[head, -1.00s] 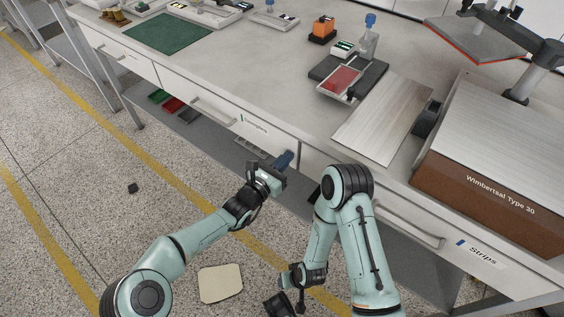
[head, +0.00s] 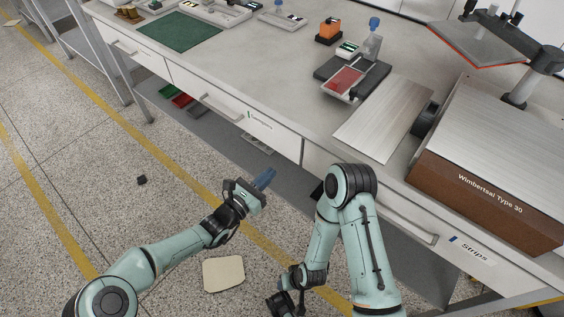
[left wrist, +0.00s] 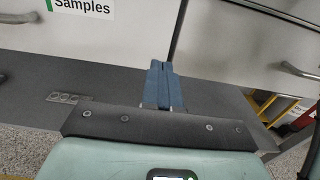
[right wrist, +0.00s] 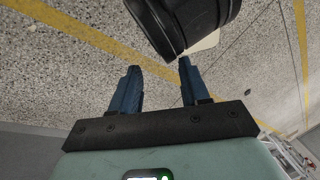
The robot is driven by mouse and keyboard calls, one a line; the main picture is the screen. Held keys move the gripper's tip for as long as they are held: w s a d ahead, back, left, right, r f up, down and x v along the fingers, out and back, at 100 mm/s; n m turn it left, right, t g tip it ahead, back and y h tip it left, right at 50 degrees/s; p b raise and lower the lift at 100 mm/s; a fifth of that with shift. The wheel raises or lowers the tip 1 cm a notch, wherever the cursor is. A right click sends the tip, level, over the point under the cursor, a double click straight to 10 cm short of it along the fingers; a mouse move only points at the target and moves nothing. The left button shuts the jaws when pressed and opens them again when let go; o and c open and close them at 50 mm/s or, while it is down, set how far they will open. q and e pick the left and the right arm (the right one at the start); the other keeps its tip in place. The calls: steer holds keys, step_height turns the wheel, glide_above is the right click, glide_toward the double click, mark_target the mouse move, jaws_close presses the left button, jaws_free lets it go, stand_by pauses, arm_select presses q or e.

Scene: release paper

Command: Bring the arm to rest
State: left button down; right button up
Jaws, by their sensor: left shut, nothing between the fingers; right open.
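My left gripper (head: 264,178) is shut and empty in the head view. It hangs in front of the bench drawers, above the floor. In the left wrist view its blue fingers (left wrist: 157,84) are pressed together, with drawer fronts and the lower shelf beyond. My right arm (head: 345,225) folds downward at the bench's front edge, with its gripper end low in the head view. In the right wrist view my right gripper (right wrist: 158,82) is open and empty, its two blue fingers apart over the speckled floor. A black rounded part shows just beyond these fingers.
The bench (head: 270,75) runs along the front. It carries a green mat (head: 180,31), a brown machine (head: 480,195), a metal plate (head: 385,120) and a red-topped tray (head: 346,82). A drawer labelled Strips (head: 430,236) is near my right arm. A beige pad (head: 223,273) lies on open floor.

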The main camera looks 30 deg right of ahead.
arm_select(q)
steer(key=shift+p+v, duration=0.3)
steer(key=shift+v, duration=1.85)
arm_select(e)
steer(key=shift+s+a+r, duration=0.4)
steer(key=shift+s+r, duration=0.1)
steer(key=shift+s, duration=0.25)
